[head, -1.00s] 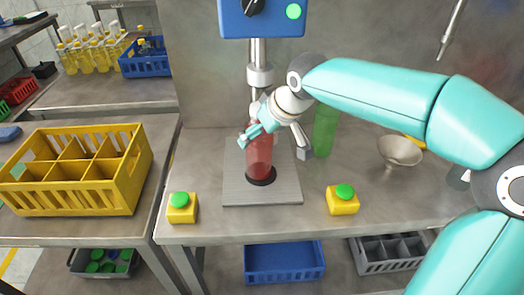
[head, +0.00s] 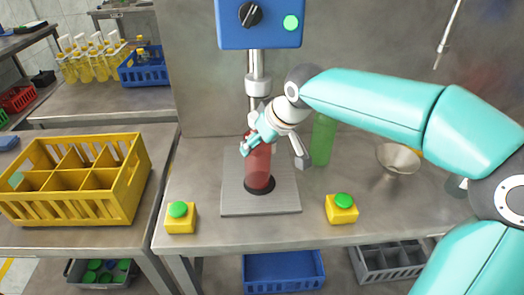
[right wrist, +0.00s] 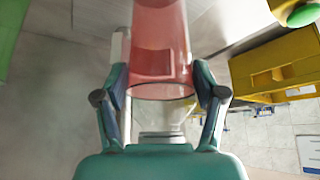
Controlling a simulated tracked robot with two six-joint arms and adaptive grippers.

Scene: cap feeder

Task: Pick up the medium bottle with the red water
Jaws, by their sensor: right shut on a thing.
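The bottle with red water (head: 258,168) stands upright on the metal plate of the capping machine, its base in a dark ring. In the right wrist view the bottle (right wrist: 160,45) lies between the two fingers, with red liquid up to a clear upper part. My right gripper (head: 262,140) is shut on the bottle's upper part, and it also shows in the right wrist view (right wrist: 162,92). The gripper hides part of the bottle's top in the head view. My left gripper is not in view.
The blue machine head (head: 258,25) is above the bottle. A green bottle (head: 322,140) stands right of the gripper. Green-button boxes (head: 180,218) (head: 342,209) flank the plate (head: 260,206). A metal bowl (head: 398,158) stands right; a yellow crate (head: 75,208) left.

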